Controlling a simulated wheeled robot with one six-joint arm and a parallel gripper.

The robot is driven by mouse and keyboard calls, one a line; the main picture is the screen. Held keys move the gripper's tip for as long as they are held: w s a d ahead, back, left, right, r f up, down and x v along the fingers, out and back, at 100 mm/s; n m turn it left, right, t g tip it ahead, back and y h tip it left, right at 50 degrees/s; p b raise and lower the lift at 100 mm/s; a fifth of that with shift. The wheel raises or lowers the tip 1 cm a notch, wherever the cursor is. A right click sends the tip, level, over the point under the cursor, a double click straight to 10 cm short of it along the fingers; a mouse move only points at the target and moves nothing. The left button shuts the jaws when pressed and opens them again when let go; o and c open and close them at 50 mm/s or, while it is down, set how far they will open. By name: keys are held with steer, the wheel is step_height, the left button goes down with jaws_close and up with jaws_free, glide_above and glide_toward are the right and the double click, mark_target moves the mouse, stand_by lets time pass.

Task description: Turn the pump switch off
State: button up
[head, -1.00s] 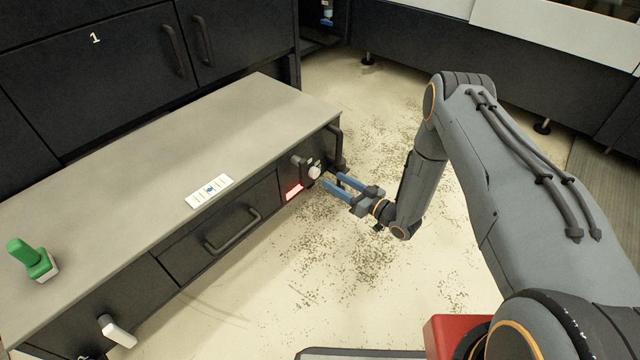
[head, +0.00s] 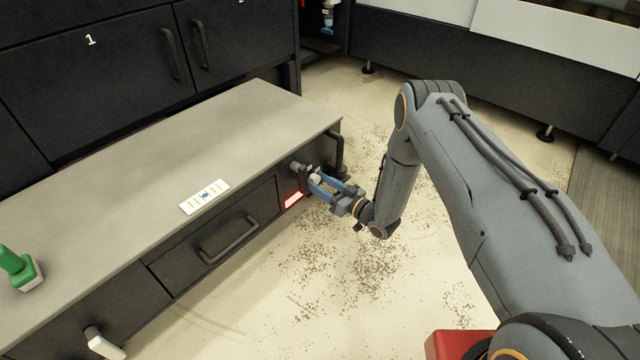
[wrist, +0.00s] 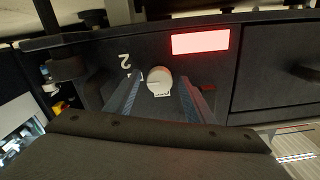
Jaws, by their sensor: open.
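The pump switch looks to be the round white knob (wrist: 159,83) on the dark front panel of the low cabinet, beside a lit red indicator (wrist: 200,41). In the head view the knob (head: 314,178) is partly hidden by my gripper (head: 318,185). My gripper is open, with its blue fingers pointing at the panel. In the wrist view the fingers of my gripper (wrist: 157,98) stand on either side of the knob. I cannot tell whether they touch it. A small white label sits under the knob. The red indicator (head: 293,200) also glows in the head view.
The grey-topped cabinet (head: 150,180) carries a green-handled object (head: 18,268) and a white card (head: 204,197). A drawer with a handle (head: 228,240) is left of the knob, and a dark vertical handle (head: 337,150) is to its right. Speckled floor lies open in front.

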steer(key=shift+c, duration=0.4)
steer(key=c, duration=1)
steer(key=shift+n, duration=0.3)
steer(key=n+p, duration=0.2)
steer(key=n, duration=0.1)
steer(key=shift+s+n+p, duration=0.1)
steer(key=shift+n+p, duration=0.2)
steer(key=n+p, duration=0.2)
steer(key=n, duration=0.2)
steer(key=shift+a+n, duration=0.1)
steer(key=shift+n, duration=0.2)
steer(key=n+p, duration=0.2)
steer(key=n, duration=0.2)
steer(key=n+p, duration=0.2)
steer(key=n, duration=0.3)
steer(key=shift+s+a, duration=0.1)
